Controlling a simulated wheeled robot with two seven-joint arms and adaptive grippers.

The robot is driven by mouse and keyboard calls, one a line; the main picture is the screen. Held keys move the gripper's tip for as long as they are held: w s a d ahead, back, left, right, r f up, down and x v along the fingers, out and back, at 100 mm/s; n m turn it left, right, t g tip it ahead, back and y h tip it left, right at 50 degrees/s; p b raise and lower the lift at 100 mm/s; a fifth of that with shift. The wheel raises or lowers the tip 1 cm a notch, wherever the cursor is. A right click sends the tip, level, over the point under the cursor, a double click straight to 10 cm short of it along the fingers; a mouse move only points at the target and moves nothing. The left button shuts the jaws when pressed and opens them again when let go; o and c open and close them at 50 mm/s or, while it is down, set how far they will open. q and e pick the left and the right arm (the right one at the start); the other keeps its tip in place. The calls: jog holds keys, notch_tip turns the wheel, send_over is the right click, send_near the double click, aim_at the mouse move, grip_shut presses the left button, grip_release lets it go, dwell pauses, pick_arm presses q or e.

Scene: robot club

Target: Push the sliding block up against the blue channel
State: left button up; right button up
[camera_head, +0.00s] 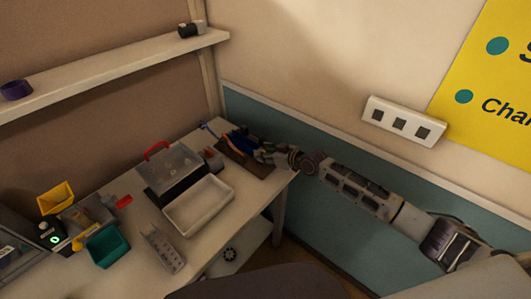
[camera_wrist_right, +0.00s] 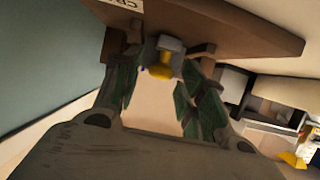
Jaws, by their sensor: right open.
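My right gripper (camera_head: 258,152) reaches in from the right to a brown board (camera_head: 258,170) at the far right end of the table. A blue piece (camera_head: 240,142), which looks like the blue channel, lies on this board, next to my fingers. In the right wrist view, my gripper (camera_wrist_right: 163,68) is open, with a green-padded finger on each side. A grey block with a yellow knob (camera_wrist_right: 160,70), probably the sliding block, shows between the fingertips; I cannot tell whether they touch it. The gap between block and channel is not clear. My left gripper is not in view.
A white tray (camera_head: 199,205) and a clear-lidded case with a red handle (camera_head: 168,166) stand left of the board. A green bin (camera_head: 107,246) and a yellow bin (camera_head: 56,197) are further left. The wall (camera_head: 330,150) is close behind the board.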

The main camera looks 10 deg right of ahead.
grip_shut()
jog(key=shift+w+a+b, duration=0.2)
jog(key=shift+w+b, duration=0.05)
jog(key=shift+b, duration=0.15)
grip_release()
dwell(0.4)
jog(key=v, duration=1.2)
dwell(0.7)
dwell(0.4)
